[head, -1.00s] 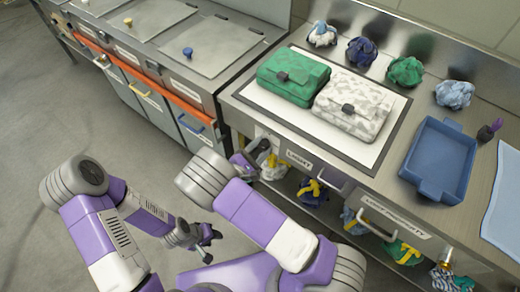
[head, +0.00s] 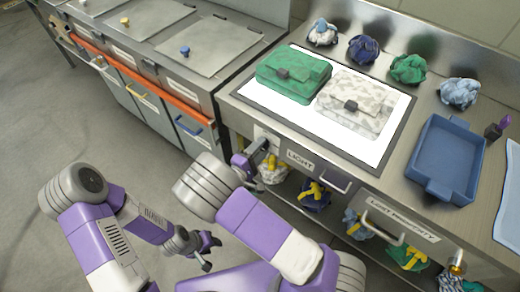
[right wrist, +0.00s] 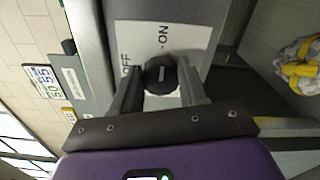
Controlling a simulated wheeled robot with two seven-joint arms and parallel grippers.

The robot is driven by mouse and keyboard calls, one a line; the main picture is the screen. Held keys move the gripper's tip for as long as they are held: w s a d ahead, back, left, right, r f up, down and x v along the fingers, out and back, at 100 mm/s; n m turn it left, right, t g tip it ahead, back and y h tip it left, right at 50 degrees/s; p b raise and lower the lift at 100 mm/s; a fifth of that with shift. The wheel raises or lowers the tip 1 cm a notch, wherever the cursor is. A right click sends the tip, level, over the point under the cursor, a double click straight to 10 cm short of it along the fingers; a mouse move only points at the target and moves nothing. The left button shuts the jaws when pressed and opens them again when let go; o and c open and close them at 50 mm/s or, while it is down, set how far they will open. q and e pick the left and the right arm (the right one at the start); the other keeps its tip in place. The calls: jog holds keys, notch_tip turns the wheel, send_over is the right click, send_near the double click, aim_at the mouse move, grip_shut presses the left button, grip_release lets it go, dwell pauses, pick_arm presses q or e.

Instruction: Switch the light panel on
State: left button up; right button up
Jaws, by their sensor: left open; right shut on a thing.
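The light panel (head: 268,98) is set in the counter and glows bright white around the two bags on it. My right gripper (head: 258,150) is at the counter's front, by the LIGHT label (head: 299,160). In the right wrist view, its two fingers are shut on a dark round knob (right wrist: 161,75). The knob sits on a white plate (right wrist: 190,40) marked OFF and ON; the fingers hide part of it. My left gripper (head: 206,262) is open and empty, low over the floor, away from the counter.
A green bag (head: 290,75) and a white-grey patterned bag (head: 355,103) lie on the panel. A blue tray (head: 442,160) stands to the right. Crumpled cloths (head: 408,68) line the back. Cloth bundles (head: 313,195) sit on the shelf below. The floor at left is clear.

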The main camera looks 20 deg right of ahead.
dwell(0.4)
jog(key=o, duration=1.1)
jog(key=shift+c, duration=0.2)
jog(key=p+v, duration=0.1)
jog(key=v, duration=0.6)
jog(key=shift+s+a+p, duration=0.15)
jog(key=shift+a+p, duration=0.1)
jog(key=shift+p, duration=0.1)
jog(key=shift+d, duration=0.1)
